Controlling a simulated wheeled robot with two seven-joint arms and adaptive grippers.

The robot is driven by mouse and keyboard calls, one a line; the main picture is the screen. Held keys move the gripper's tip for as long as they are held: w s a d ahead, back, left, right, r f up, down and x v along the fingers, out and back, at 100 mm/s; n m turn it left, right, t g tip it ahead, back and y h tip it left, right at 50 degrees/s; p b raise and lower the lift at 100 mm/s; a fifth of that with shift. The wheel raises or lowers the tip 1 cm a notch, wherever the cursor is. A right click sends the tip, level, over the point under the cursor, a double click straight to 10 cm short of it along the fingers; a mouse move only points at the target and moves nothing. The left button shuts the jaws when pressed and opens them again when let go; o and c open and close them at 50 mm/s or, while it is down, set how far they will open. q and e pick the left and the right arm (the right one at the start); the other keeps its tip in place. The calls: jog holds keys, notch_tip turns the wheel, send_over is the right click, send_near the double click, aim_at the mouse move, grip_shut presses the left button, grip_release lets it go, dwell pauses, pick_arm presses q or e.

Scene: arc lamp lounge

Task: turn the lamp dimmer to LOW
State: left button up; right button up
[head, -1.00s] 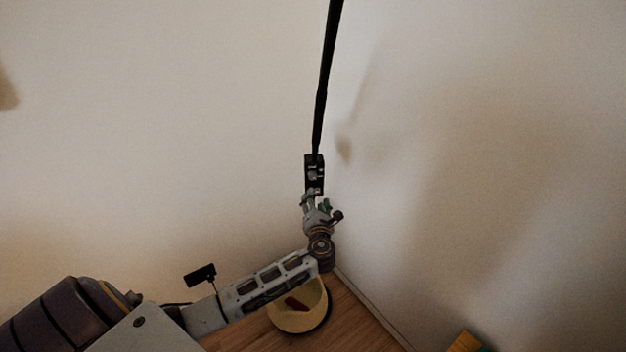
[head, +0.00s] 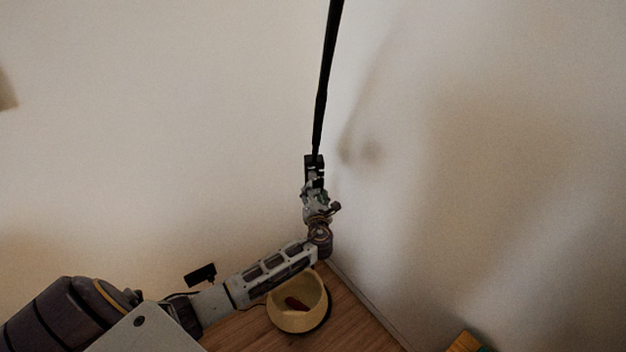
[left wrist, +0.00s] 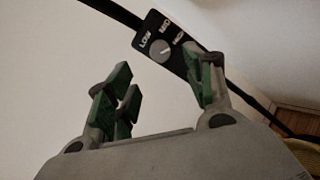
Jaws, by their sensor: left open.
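The lamp dimmer (head: 314,168) is a small black box on the lamp's thin black pole (head: 322,80). In the left wrist view the dimmer (left wrist: 172,44) shows a round grey knob (left wrist: 160,50) with the white labels LOW, MED and HIGH around it. I cannot tell for sure which label the knob points at. My left gripper (head: 315,188) is just below the dimmer in the head view. In the left wrist view its green-padded fingers (left wrist: 162,84) are spread wide, with the knob beyond the gap between them, apart from both fingers. My right gripper is out of view.
Below my left forearm, a cream bowl (head: 286,322) with a dark red thing inside stands on a wooden surface (head: 352,325). A yellow-orange object (head: 466,342) is at the bottom right. Pale walls meet close behind the pole.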

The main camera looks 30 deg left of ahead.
aim_at(313, 178)
pick_arm(q)
jog(key=shift+x, duration=4.6)
jog(key=c, duration=1)
